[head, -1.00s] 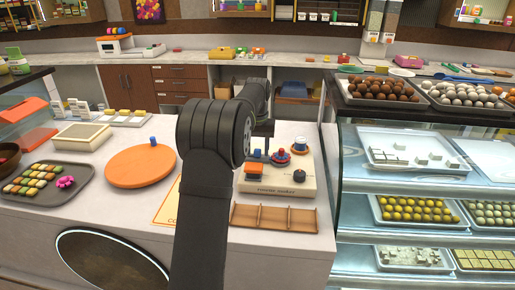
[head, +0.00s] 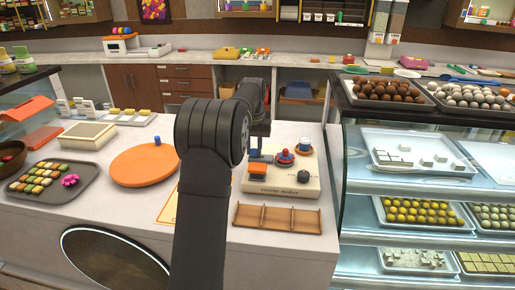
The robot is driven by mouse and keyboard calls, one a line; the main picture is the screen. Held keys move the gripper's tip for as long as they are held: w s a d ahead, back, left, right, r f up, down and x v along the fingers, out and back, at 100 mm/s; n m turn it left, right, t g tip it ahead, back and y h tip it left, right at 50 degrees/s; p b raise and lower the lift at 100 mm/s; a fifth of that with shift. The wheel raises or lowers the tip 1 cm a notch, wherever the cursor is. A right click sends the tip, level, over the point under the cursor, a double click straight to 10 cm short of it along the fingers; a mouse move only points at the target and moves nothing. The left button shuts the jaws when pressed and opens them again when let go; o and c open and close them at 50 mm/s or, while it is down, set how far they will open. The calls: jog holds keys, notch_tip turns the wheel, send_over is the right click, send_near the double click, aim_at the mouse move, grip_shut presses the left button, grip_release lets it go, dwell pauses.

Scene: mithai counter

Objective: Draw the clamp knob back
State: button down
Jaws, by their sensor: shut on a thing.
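A cream machine (head: 282,181) with a dark label stands on the white counter. My gripper (head: 257,146) points down at the machine's back left, behind the orange block. It is shut on a small part, apparently the blue clamp knob (head: 253,153). My arm and the gripper itself hide much of the grip.
A wooden divided tray (head: 278,226) lies in front of the machine. An orange turntable (head: 145,172) with a blue knob, and a dark tray of sweets (head: 30,195), stand to the left. A glass display case (head: 420,160) rises to the right.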

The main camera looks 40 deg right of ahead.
aim_at(253, 149)
jog(key=c, duration=1.2)
grip_release()
jog(key=shift+w+a, duration=0.2)
jog(key=shift+r, duration=0.1)
notch_tip(253, 149, up, 17)
notch_tip(253, 149, down, 17)
jog(key=shift+s+f, duration=0.1)
jog(key=shift+f, duration=0.05)
